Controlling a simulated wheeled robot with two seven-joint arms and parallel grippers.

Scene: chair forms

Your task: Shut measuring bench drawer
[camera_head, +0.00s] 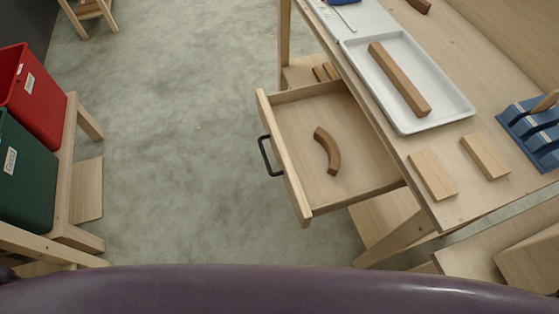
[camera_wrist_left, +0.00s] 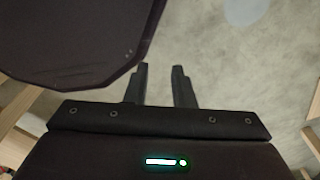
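The measuring bench drawer (camera_head: 290,113) is pulled out from under the wooden bench (camera_head: 444,212) in the head view. Its black handle (camera_head: 268,156) is on the front panel, facing left. A curved brown wooden piece (camera_head: 328,151) lies inside the drawer. My left gripper (camera_wrist_left: 161,72) shows in the left wrist view with its two dark fingers apart and nothing between them, above the grey floor. The drawer cannot be made out in that view. Neither gripper shows in the head view.
On the bench are a white tray (camera_head: 459,101) with a wooden bar (camera_head: 399,80), two flat wooden blocks (camera_head: 433,174) (camera_head: 485,156) and a blue holder (camera_head: 533,132). Red (camera_head: 36,98) and green (camera_head: 25,172) bins stand at left. Floor left of the drawer is clear.

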